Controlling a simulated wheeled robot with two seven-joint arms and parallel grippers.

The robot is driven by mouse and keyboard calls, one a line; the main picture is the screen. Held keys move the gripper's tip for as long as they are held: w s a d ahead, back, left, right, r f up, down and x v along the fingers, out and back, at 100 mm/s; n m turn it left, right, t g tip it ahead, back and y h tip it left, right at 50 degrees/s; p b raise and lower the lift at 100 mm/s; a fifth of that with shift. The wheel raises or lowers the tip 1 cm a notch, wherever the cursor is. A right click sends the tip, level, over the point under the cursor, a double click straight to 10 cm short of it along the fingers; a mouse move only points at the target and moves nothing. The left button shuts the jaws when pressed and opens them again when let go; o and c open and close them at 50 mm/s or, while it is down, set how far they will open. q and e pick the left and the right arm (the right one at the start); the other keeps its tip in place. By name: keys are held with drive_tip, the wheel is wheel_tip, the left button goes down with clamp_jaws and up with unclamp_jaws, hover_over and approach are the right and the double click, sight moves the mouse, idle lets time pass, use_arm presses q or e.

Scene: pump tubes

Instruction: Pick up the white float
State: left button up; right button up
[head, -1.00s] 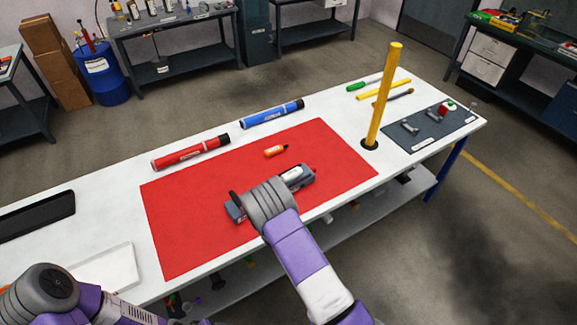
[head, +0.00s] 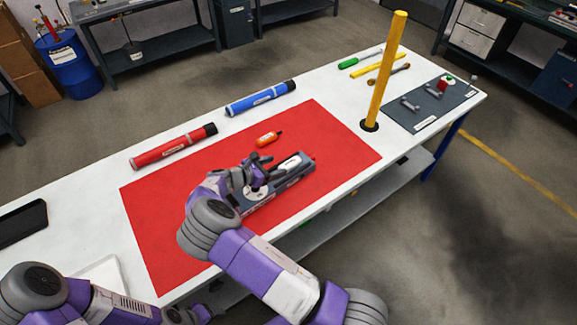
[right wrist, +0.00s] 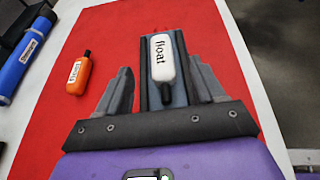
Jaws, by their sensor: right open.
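The white float (head: 289,162), a capsule with a dark tip, lies on the far part of a grey holder (head: 296,174) on the red mat (head: 340,150). In the right wrist view the float (right wrist: 162,68) bears the word "float" and lies ahead, in line with the gap between my fingers. My right gripper (head: 258,176) is open and empty over the near part of the holder, a little short of the float; its fingers also show in the right wrist view (right wrist: 160,80). My left gripper (head: 185,315) is partly cut off at the bottom edge; its jaws are unclear.
An orange float (head: 268,139) lies on the mat behind the holder. Red (head: 173,147) and blue (head: 260,98) tubes lie along the table's far edge. A yellow post (head: 385,70) stands upright right of the mat. The mat's right part is clear.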

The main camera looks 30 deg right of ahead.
sight(289, 163)
drive_tip(key=x, duration=0.5)
drive_tip(key=shift+d+f, duration=0.15)
drive_tip(key=shift+f, duration=0.25)
